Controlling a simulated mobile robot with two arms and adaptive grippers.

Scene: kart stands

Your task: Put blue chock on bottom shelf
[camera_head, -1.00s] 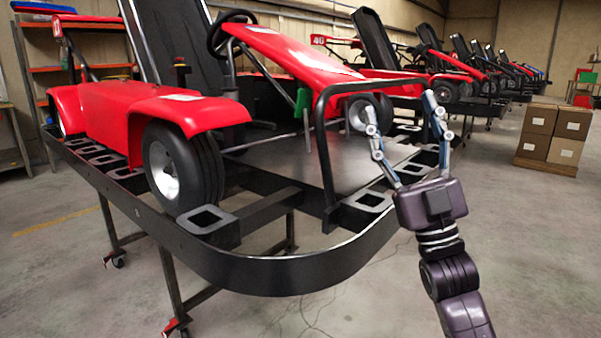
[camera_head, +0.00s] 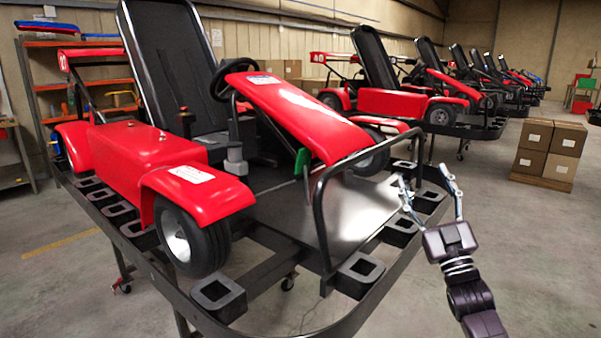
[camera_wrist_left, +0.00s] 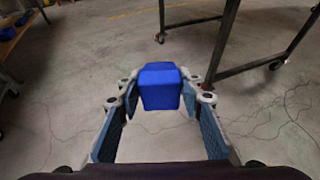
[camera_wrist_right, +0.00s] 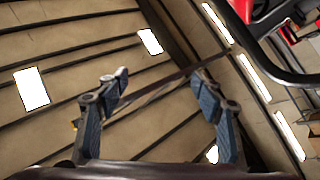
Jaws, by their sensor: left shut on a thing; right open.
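The blue chock (camera_wrist_left: 160,87) is a small blue block in the left wrist view. My left gripper (camera_wrist_left: 159,80) is shut on it, with one finger at each side, and holds it above the concrete floor. The left gripper is not in the head view. My right gripper (camera_head: 425,178) is open and empty in front of the kart stand, with its fingers pointing up. It is also open in the right wrist view (camera_wrist_right: 160,80). An orange-framed shelf unit (camera_head: 85,83) stands at the back left in the head view. Its lower part is hidden behind the red kart.
A red kart (camera_head: 165,160) sits on a black stand (camera_head: 262,283) close ahead, filling the middle. More karts on stands line the back right. Stacked cardboard boxes (camera_head: 548,150) stand at the right. Open floor (camera_head: 50,270) lies left of the stand.

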